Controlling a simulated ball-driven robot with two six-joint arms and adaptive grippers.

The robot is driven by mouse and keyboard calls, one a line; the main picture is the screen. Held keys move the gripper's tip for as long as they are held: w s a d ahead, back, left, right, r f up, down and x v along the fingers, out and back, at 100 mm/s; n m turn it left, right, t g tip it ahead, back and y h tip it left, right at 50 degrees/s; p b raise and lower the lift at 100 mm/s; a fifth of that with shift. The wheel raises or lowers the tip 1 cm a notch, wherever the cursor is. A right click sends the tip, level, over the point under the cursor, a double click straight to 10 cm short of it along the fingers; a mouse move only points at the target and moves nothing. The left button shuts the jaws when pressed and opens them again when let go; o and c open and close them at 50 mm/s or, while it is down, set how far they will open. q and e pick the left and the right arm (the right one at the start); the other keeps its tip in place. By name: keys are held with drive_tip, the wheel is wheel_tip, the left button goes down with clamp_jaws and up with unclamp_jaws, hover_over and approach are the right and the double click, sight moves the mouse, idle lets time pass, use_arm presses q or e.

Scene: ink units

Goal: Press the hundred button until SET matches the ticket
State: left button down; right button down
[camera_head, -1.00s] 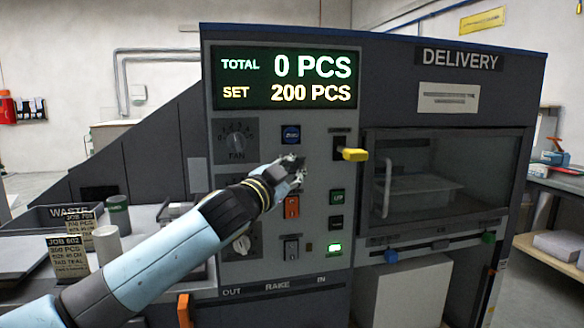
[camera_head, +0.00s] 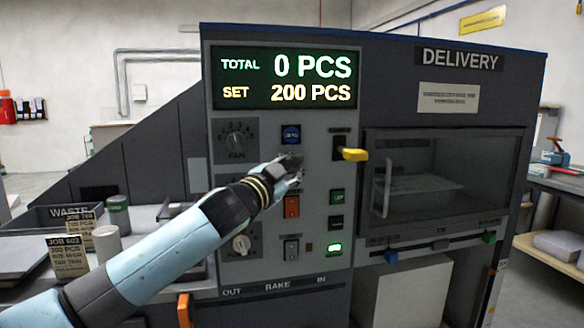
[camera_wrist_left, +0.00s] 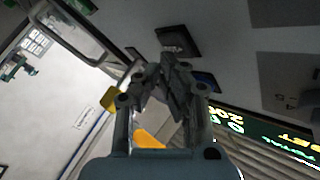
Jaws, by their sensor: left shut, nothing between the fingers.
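The display (camera_head: 285,79) reads TOTAL 0 PCS and SET 200 PCS. A ticket (camera_head: 67,256) marked JOB 602 stands at the lower left; its count looks like 300 PCS, in small blurred print. A second ticket (camera_head: 82,226) stands behind it, partly covered. My left gripper (camera_head: 290,165) is shut and empty, just below that button in the picture. In the left wrist view, its fingertips (camera_wrist_left: 172,68) are together beside the blue button (camera_wrist_left: 207,80). I cannot tell whether they touch the panel.
An orange switch (camera_head: 292,204), a green UP button (camera_head: 336,196) and a lit green button (camera_head: 334,248) are near my gripper. A yellow lever (camera_head: 354,154) sticks out to its right. Knobs (camera_head: 236,141) line the panel's left side. The delivery window (camera_head: 445,180) is at the right.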

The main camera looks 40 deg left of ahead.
use_arm(q)
drive_tip(key=shift+w+a, duration=0.3)
drive_tip(key=shift+a, duration=0.1)
idle(0.8)
drive_tip(key=shift+s+d, duration=0.6)
drive_tip(key=shift+d, duration=0.1)
drive_tip(key=s+d, duration=0.1)
drive_tip(key=d, duration=0.1)
drive_tip(key=s+d, duration=0.2)
drive_tip(key=shift+s, duration=0.1)
idle(0.3)
drive_tip(key=shift+a, duration=0.1)
idle(0.6)
